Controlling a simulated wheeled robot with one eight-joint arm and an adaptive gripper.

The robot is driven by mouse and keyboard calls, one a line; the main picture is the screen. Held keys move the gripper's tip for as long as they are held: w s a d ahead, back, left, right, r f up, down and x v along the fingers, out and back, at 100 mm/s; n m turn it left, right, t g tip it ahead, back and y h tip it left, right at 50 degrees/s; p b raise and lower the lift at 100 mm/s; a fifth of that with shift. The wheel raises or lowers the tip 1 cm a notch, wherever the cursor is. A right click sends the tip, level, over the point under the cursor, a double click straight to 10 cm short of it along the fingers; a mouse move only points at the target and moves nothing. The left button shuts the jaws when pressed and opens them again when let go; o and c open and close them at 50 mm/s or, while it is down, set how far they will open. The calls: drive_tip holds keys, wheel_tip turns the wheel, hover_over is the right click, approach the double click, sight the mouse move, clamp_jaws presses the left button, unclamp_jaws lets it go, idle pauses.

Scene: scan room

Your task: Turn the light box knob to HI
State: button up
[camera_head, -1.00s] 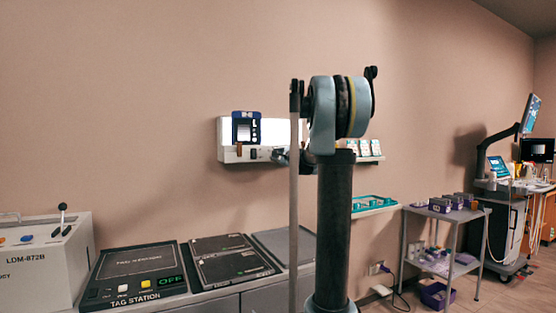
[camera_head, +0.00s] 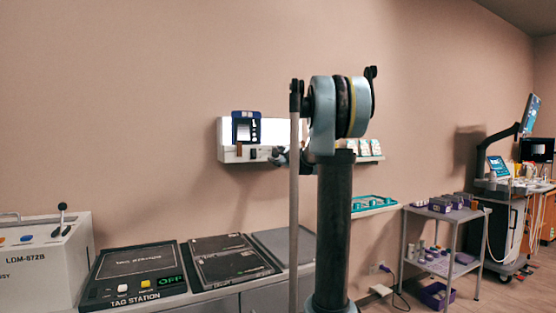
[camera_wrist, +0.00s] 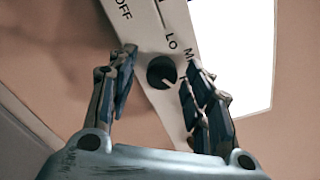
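The light box (camera_head: 224,155) is mounted on the wall, with a bright white panel and a pale control strip below it. In the wrist view its dark round knob (camera_wrist: 161,72) sits on the pale strip, with OFF, Lo and a partly covered label starting with M beside it. A pale mark shows at the knob's lower right edge; my right finger covers the strip there. My gripper (camera_wrist: 157,62) is open, with one finger on each side of the knob. A gap shows on the left; contact on the right is unclear. In the head view my arm partly hides the box.
A blue-framed device (camera_head: 246,128) stands at the box's left front. Below are a counter with a tag station (camera_head: 135,277) and dark flat panels (camera_head: 230,258). A teal tray (camera_head: 372,202) on a shelf and a grey cart (camera_head: 440,217) stand to the right.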

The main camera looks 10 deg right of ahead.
drive_tip(key=shift+s+d, duration=0.1)
drive_tip(key=shift+s, duration=0.05)
drive_tip(key=v, duration=1.1)
drive_tip(key=shift+s, duration=0.25)
drive_tip(key=shift+d, duration=0.1)
drive_tip(key=s+a+f+n+g+y, duration=0.1)
drive_tip(key=s+a+f+n+g, duration=0.3)
drive_tip(key=s+a+f+n, duration=0.45)
drive_tip(key=s+a+f+n+g, duration=0.4)
drive_tip(key=s+f+n+g, duration=0.1)
drive_tip(key=s+f, duration=0.7)
drive_tip(key=s+d+f+n+g+h, duration=0.3)
drive_tip(key=s+d+f+n, duration=0.1)
drive_tip(key=s+f, duration=0.6)
drive_tip(key=s+d+f+n+g+h, duration=0.3)
drive_tip(key=s+f, duration=0.7)
drive_tip(key=s, duration=0.4)
drive_tip(key=shift+s+d+n+h, duration=0.35)
drive_tip(key=shift+d+n, duration=0.1)
drive_tip(key=shift+d, duration=0.65)
drive_tip(key=shift+f, duration=0.1)
